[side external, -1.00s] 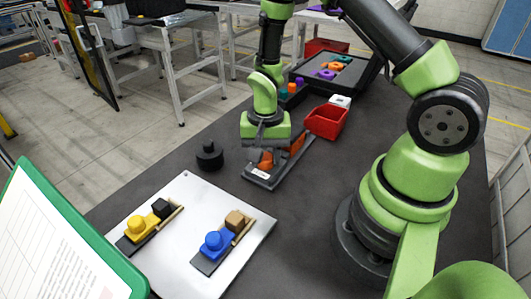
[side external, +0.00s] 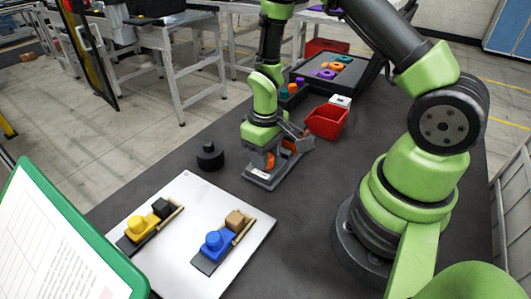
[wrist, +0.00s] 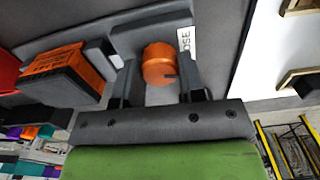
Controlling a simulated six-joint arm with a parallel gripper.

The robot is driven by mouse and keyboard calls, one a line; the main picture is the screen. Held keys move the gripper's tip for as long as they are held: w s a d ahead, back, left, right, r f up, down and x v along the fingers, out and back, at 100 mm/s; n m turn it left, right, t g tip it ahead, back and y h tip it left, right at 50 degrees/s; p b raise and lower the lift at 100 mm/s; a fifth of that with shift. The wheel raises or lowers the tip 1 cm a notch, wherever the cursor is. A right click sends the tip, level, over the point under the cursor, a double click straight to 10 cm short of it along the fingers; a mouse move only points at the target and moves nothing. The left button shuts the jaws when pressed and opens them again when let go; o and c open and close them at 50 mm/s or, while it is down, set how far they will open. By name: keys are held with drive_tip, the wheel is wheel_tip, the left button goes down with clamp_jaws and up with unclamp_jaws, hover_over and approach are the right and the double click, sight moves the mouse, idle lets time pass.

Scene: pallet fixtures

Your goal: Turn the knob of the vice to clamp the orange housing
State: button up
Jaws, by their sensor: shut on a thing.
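The grey vice (side external: 262,177) stands on the dark table in the side view. Its orange knob (wrist: 160,65) shows in the wrist view beside a white label of which "OSE" can be read. My gripper (side external: 268,156) points down at the knob end of the vice, with one finger on each side of the knob, shut on it. The orange housing (wrist: 66,66), a block with dark markings on its top, sits in the vice to the left of the knob in the wrist view. In the side view the housing (side external: 289,146) is partly hidden behind my gripper.
A black round knob-like part (side external: 210,157) stands left of the vice. A white plate (side external: 200,205) in front carries yellow and blue parts in small fixtures. A red bin (side external: 326,122) and a dark tray (side external: 318,82) of coloured parts are behind.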

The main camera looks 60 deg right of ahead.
drive_tip(key=shift+n, duration=1.6)
drive_tip(key=o, duration=0.9)
drive_tip(key=shift+o, duration=0.2)
wheel_tip(320, 180, up, 10)
